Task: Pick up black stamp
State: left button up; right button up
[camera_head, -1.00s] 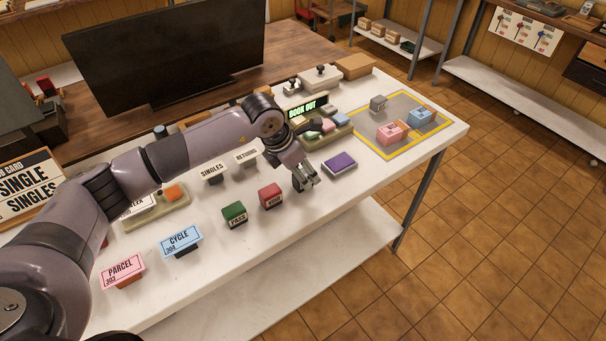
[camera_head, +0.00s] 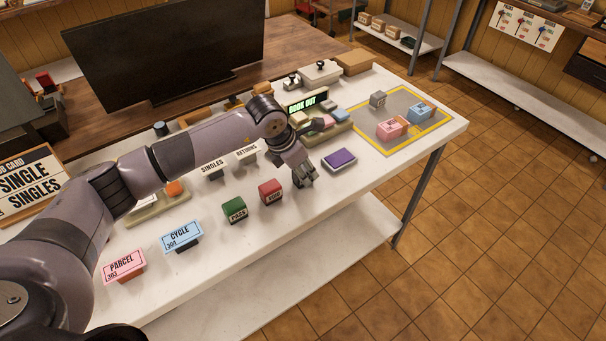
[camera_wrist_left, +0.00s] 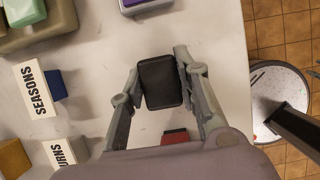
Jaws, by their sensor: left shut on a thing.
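The black stamp (camera_wrist_left: 160,82) shows in the left wrist view as a dark rounded block between the fingers of my left gripper (camera_wrist_left: 162,84). Both fingers are closed against its sides. In the head view my left gripper (camera_head: 304,180) is low over the white table, right of the red stamp (camera_head: 271,192), and the black stamp is mostly hidden by the fingers. I cannot tell if it is clear of the table. My right gripper is not in view.
A green stamp (camera_head: 235,209) stands left of the red one. A purple ink pad (camera_head: 339,160) lies just right of the gripper. A yellow-edged grey mat (camera_head: 407,104) holds pink, blue and grey blocks. The table's front edge is close.

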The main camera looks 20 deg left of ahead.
pick_arm(q)
grip_shut()
notch_tip(320, 180, up, 20)
jog(key=b, duration=0.4)
jog(key=shift+o, duration=1.6)
grip_release()
jog(key=c, duration=0.4)
jog(key=shift+c, duration=0.2)
